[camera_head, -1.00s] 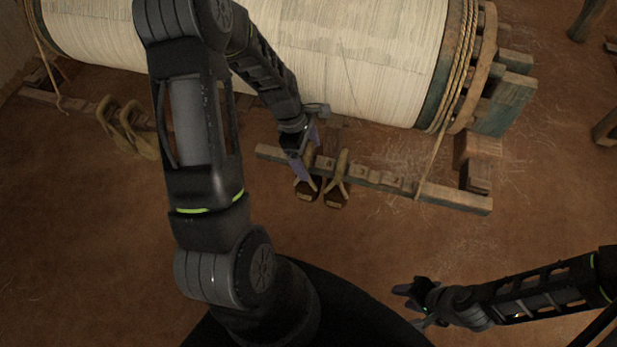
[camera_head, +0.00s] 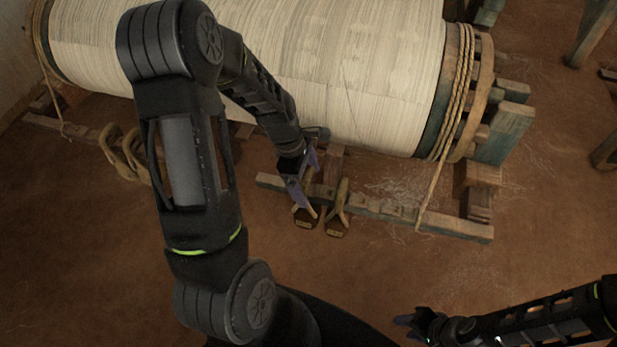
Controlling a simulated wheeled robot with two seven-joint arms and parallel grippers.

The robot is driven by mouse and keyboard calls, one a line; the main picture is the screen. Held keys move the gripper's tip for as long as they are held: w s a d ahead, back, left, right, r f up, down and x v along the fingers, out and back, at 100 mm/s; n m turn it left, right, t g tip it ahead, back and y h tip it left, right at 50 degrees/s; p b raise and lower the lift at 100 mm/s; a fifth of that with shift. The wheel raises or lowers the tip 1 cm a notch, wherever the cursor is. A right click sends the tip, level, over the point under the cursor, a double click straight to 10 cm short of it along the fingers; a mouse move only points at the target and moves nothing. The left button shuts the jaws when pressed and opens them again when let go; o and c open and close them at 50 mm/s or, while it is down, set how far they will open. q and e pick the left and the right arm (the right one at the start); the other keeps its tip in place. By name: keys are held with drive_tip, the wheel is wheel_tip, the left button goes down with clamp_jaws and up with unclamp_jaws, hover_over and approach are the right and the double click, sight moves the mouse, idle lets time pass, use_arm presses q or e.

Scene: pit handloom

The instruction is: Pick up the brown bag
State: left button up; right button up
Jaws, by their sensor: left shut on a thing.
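Two small brown things with tan, strap-like upper parts sit side by side at a low wooden beam, and I cannot tell for sure that either is the bag. My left gripper (camera_head: 305,187) reaches down to the left brown thing (camera_head: 304,218) and is shut on its upper part. The fingers hide some of it. The right brown thing (camera_head: 337,222) stands just beside it, apart from the fingers. My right gripper (camera_head: 408,329) is low at the right, empty, its fingers apart, far from both.
A large roll of pale cloth (camera_head: 370,70) lies behind, with rope and wooden blocks at its right end. The low beam (camera_head: 450,223) runs past the brown things. Another pair of tan looped things (camera_head: 122,155) lies at left. The brown floor in front is clear.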

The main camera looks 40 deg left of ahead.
use_arm(q)
drive_tip(key=s+d+p, duration=0.2)
drive_tip(key=s+p, duration=0.4)
drive_tip(key=s, duration=0.2)
drive_tip(key=s+d+p, duration=0.3)
drive_tip(key=s+p, duration=0.2)
drive_tip(key=s, duration=0.2)
drive_tip(key=shift+s+d+p, duration=0.25)
drive_tip(key=shift+s+p, duration=0.1)
drive_tip(key=shift+s, duration=0.05)
drive_tip(key=shift+w, duration=0.1)
idle(0.7)
